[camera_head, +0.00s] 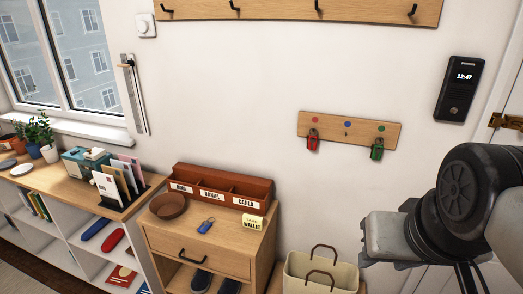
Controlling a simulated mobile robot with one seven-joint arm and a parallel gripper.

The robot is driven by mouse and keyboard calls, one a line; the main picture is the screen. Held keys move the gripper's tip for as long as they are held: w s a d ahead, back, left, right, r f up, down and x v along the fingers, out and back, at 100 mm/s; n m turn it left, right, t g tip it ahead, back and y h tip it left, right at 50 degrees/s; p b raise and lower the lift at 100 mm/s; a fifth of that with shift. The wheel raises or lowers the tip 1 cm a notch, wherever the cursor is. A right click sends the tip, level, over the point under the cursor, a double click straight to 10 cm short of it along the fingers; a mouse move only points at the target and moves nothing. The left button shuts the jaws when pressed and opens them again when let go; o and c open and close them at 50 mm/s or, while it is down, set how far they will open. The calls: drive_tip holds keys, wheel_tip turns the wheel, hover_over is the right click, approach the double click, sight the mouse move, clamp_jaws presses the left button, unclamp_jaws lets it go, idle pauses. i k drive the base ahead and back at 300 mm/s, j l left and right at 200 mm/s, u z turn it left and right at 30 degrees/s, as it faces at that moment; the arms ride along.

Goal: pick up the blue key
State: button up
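A blue key (206,225) lies on the wooden top of a small cabinet (220,249), between a round brown bowl (168,206) and a yellow note (253,222) reading "TAKE WALLET". Nothing covers it. My arm reaches in at the right edge, and its pale grey end, my gripper (366,242), is in front of the wall, well to the right of the key and apart from it. The fingers are not clear enough to tell open from shut.
A wall rack (349,130) holds a red key (313,139) and a green key (377,149); its middle hook under a blue dot is bare. A name-labelled organizer (222,187) stands behind the blue key. A cream bag (320,272) stands right of the cabinet.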

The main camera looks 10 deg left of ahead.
sight(206, 224)
drive_tip(key=l+u, duration=0.2)
drive_tip(key=u, duration=1.05)
drive_tip(key=k+l+u, duration=0.2)
drive_tip(key=l, duration=0.3)
drive_tip(key=k+l+u, duration=0.2)
drive_tip(key=k+l, duration=0.2)
drive_tip(key=i+z, duration=0.1)
drive_tip(key=z, duration=0.55)
drive_tip(key=i+j+z, duration=0.2)
drive_tip(key=j, duration=0.15)
drive_tip(key=i+j+z, duration=0.2)
drive_tip(key=j, duration=0.15)
drive_tip(key=j+z, duration=0.2)
drive_tip(key=j, duration=0.15)
drive_tip(key=i+j, duration=0.1)
drive_tip(key=j, duration=0.3)
drive_tip(key=i+j, duration=0.1)
drive_tip(key=j, duration=0.3)
drive_tip(key=i+j+z, duration=0.1)
drive_tip(key=j, duration=0.3)
drive_tip(key=i+j, duration=0.1)
drive_tip(key=j, duration=0.3)
drive_tip(key=i+j, duration=0.1)
drive_tip(key=j, duration=0.3)
